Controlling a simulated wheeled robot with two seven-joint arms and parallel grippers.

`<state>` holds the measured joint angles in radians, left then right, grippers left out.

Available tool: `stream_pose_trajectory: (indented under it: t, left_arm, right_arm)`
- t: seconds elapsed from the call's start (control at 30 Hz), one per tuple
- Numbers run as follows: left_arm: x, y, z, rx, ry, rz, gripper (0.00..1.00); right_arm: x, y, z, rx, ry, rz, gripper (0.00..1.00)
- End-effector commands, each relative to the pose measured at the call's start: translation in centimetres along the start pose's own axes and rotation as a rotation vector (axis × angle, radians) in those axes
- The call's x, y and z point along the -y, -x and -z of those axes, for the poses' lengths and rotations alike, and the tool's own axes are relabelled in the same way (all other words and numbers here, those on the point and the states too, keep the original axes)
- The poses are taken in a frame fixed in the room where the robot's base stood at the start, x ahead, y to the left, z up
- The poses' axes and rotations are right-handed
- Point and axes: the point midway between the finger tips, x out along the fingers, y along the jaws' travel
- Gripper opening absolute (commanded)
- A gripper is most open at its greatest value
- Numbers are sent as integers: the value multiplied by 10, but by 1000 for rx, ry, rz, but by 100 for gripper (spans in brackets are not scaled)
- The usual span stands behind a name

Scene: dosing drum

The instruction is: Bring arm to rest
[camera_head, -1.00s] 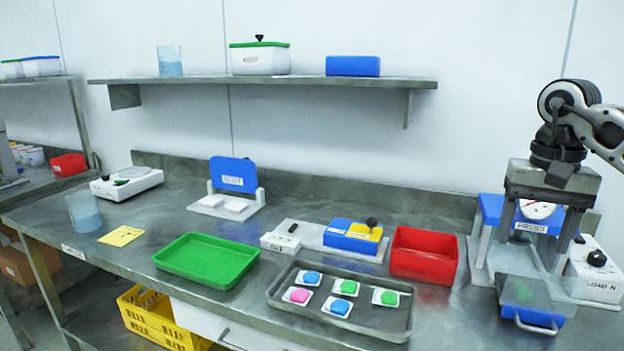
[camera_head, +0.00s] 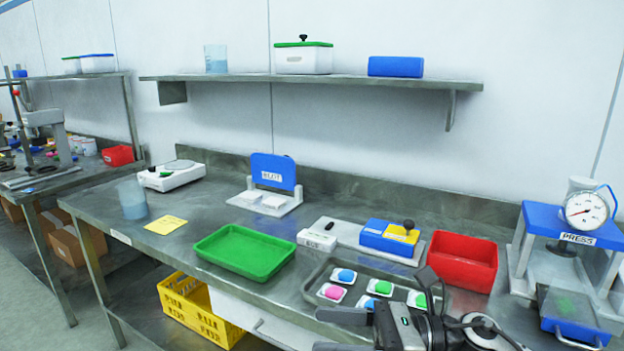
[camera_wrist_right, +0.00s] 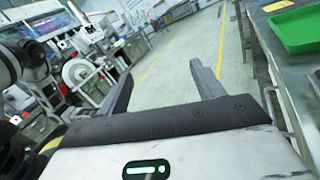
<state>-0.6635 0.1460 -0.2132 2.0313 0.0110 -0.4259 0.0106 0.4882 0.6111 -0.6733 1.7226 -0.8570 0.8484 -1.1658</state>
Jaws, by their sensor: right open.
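My right gripper (camera_head: 332,330) is low at the front of the bench in the head view, its fingers pointing left, in front of the grey tray. In the right wrist view the fingers (camera_wrist_right: 165,85) are wide apart with nothing between them. The arm hides part of the grey tray (camera_head: 313,283) and some of its white dishes with blue, pink and green contents. My left gripper is in neither view.
A green tray (camera_head: 245,252), a red bin (camera_head: 463,262), a blue-and-yellow block (camera_head: 392,238) and a press (camera_head: 570,235) with a gauge stand on the bench. A yellow crate (camera_head: 200,312) sits below. In the wrist view, open floor (camera_wrist_right: 200,45) lies beyond the fingers.

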Motion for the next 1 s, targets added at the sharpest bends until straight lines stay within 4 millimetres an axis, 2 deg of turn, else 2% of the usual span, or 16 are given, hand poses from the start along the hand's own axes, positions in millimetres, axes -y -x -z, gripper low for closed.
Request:
stream_pose_trajectory:
  t: [0.03,0.07,0.17,0.27,0.33,0.4,0.5,0.63,0.67,0.8,1.0]
  left_arm:
    - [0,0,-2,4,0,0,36]
    - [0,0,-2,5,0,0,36]
    - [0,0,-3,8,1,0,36]
    - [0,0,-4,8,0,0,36]
    - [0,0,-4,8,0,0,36]
    - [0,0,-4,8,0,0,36]
    - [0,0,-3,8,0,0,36]
    - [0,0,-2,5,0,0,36]
    - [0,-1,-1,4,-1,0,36]
    - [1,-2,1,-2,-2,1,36]
    - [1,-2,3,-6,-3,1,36]
  right_arm:
    - [-2,-5,5,148,-226,55,67]
    - [1,-4,6,237,-365,92,67]
    - [15,11,23,534,-848,210,67]
    - [27,42,66,839,-1341,325,67]
    - [27,68,111,1067,-1678,405,67]
    - [18,92,156,1280,-1960,474,67]
    - [-6,116,211,1540,-2257,553,67]
    - [-37,134,258,1788,-2489,622,67]
    - [-43,136,265,-1787,2463,-619,67]
    - [-58,142,282,-1741,2341,-594,67]
    - [-59,142,284,-1736,2330,-593,67]
